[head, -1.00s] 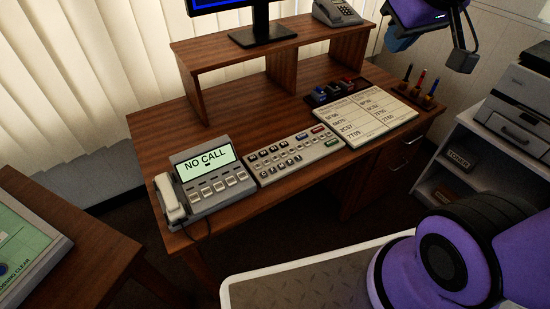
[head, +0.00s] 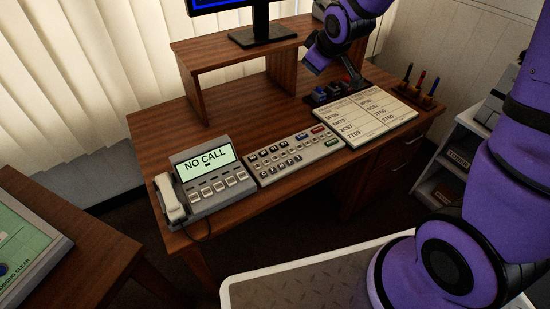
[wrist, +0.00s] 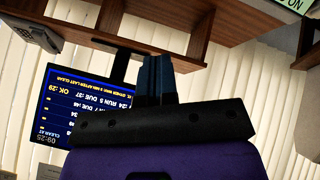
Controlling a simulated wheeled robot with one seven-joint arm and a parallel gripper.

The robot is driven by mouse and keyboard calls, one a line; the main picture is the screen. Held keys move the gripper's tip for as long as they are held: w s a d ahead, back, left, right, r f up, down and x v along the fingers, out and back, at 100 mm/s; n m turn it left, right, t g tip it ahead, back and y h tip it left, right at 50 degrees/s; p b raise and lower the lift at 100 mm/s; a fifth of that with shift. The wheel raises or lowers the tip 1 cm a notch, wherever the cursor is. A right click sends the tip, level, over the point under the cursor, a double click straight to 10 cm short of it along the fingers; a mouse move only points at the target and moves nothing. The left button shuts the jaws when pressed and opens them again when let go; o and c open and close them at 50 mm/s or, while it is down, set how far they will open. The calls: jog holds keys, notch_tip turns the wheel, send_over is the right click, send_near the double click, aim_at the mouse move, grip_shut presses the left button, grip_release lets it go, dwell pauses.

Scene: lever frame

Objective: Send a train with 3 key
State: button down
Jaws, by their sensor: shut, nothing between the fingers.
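A grey keypad (head: 293,154) with rows of small pale keys and a few coloured keys lies at the desk's front middle. The labels on its keys are too small to read, so I cannot tell which is the 3 key. My gripper (wrist: 155,78) is shut and empty in the wrist view, its dark blue fingers together. In the head view my purple arm reaches over the back right of the desk, well away from the keypad. The keypad is not in the wrist view.
A phone unit (head: 207,176) reading NO CALL stands left of the keypad. A white list board (head: 366,118) lies to its right, with several coloured levers (head: 320,95) behind. A wooden shelf (head: 240,48) carries a monitor (wrist: 85,108). Pens (head: 420,86) stand at the right.

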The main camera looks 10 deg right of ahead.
jog(key=w+a+f+n+y, duration=0.1)
jog(key=w+a+f+n, duration=0.15)
jog(key=f, duration=0.35)
jog(key=w+a+f+n+y, duration=0.1)
jog(key=w+a+f, duration=0.15)
jog(key=f, duration=0.45)
jog(key=n+y, duration=0.2)
jog(key=n, duration=0.1)
send_over(275, 158)
notch_tip(275, 158, down, 12)
jog(key=shift+s+a+f, duration=0.15)
jog(key=shift+f, duration=0.15)
jog(key=shift+f, duration=4.4)
jog(key=shift+f, duration=0.4)
